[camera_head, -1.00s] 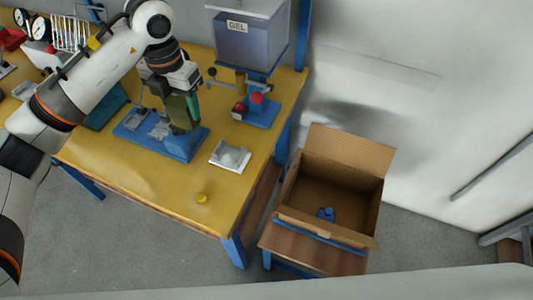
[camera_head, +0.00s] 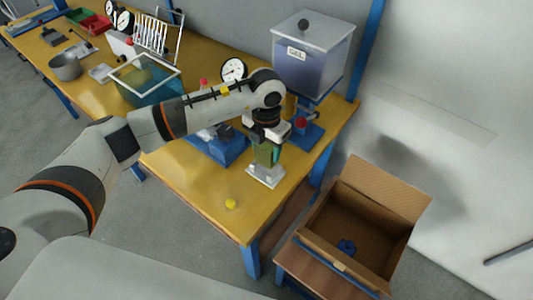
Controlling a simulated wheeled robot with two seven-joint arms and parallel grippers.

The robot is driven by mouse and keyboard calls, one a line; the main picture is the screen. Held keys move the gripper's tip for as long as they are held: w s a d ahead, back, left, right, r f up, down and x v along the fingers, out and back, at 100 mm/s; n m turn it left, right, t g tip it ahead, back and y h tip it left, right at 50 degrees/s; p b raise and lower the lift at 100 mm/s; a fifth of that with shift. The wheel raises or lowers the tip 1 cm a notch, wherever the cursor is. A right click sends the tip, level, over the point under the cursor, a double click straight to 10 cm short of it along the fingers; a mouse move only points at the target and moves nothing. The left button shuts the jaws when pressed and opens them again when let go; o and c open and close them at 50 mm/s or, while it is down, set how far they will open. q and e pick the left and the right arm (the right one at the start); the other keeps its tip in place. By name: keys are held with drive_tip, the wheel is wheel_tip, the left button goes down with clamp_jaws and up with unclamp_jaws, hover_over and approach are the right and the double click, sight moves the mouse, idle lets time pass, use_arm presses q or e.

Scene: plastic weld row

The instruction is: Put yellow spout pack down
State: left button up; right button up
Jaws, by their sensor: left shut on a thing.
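My left gripper (camera_head: 267,143) is shut on a green, partly see-through pack (camera_head: 264,156), which I take for the spout pack. It holds the pack roughly upright over a small white-and-silver plate (camera_head: 266,178) near the table's right edge. The pack's lower end is at or just above the plate; I cannot tell whether it touches. The fingers hide the pack's top, and no yellow spout shows on it. A small yellow cap-like piece (camera_head: 231,203) lies apart on the table's front part. My right gripper is not in view.
A blue fixture (camera_head: 222,150) stands left of the plate, partly behind my arm. A clear GEL tank (camera_head: 313,60) stands behind on the yellow table (camera_head: 205,190). An open cardboard box (camera_head: 390,235) with a blue item (camera_head: 347,246) is at right. The table front is mostly clear.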

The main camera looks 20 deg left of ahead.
sight(266, 157)
use_arm(q)
drive_tip(key=shift+f, duration=0.65)
wheel_tip(266, 157, down, 2)
drive_tip(key=shift+f+p, duration=0.2)
drive_tip(key=shift+p, duration=0.15)
drive_tip(key=shift+f, duration=0.3)
drive_tip(key=o, duration=0.6)
drive_tip(key=shift+f, duration=0.2)
drive_tip(key=o, duration=0.5)
drive_tip(key=shift+r, duration=0.1)
